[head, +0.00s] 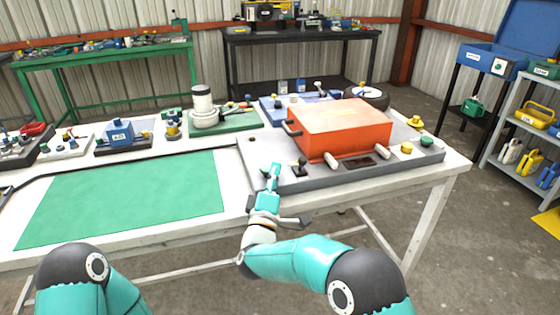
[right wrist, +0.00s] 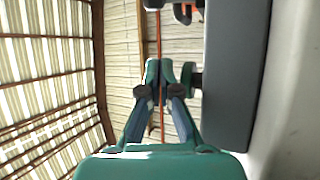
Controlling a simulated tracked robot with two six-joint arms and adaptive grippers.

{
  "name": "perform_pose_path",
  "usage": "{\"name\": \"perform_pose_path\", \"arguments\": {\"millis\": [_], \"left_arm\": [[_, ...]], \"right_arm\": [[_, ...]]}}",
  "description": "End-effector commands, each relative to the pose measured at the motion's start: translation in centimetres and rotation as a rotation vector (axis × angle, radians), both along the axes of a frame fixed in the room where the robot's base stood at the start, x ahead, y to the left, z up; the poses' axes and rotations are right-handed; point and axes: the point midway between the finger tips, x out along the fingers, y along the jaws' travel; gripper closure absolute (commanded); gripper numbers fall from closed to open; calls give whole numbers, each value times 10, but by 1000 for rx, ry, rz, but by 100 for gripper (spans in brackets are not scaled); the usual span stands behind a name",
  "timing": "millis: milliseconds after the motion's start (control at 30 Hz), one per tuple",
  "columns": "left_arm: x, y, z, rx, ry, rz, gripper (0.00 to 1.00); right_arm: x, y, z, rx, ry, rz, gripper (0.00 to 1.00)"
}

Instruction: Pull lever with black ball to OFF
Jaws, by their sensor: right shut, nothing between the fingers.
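A grey panel (head: 262,158) with a red-orange box (head: 345,128) lies on the white workbench. A small dark lever-like part with a black top (head: 299,167) stands near the panel's front left; its OFF marking is too small to read. My right gripper (head: 274,173) is at the panel's front left edge, just left of that dark part. In the right wrist view the gripper (right wrist: 166,66) is shut and empty, beside the grey panel edge (right wrist: 232,75). A dark part (right wrist: 154,4) shows at the top of that view, partly cut off. My left gripper is out of view.
A green mat (head: 125,198) lies on the bench to the left, clear of objects. Yellow knobs (head: 407,148) and pale cylindrical handles (head: 331,160) are on the panel near the box. Small fixtures, including a blue box (head: 120,133), line the bench's back.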

Motion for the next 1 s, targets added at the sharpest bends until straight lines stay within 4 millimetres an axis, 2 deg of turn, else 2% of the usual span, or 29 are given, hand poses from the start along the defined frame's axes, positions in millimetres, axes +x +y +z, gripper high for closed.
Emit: {"name": "perform_pose_path", "arguments": {"millis": [100, 300, 1000], "left_arm": [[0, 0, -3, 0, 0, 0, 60], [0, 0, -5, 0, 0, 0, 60], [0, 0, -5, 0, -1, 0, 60]], "right_arm": [[-20, 3, -11, -2, 1, 0, 100], [-40, 6, -20, 0, -1, -2, 100], [-44, 5, -22, 0, -2, -5, 100]]}}
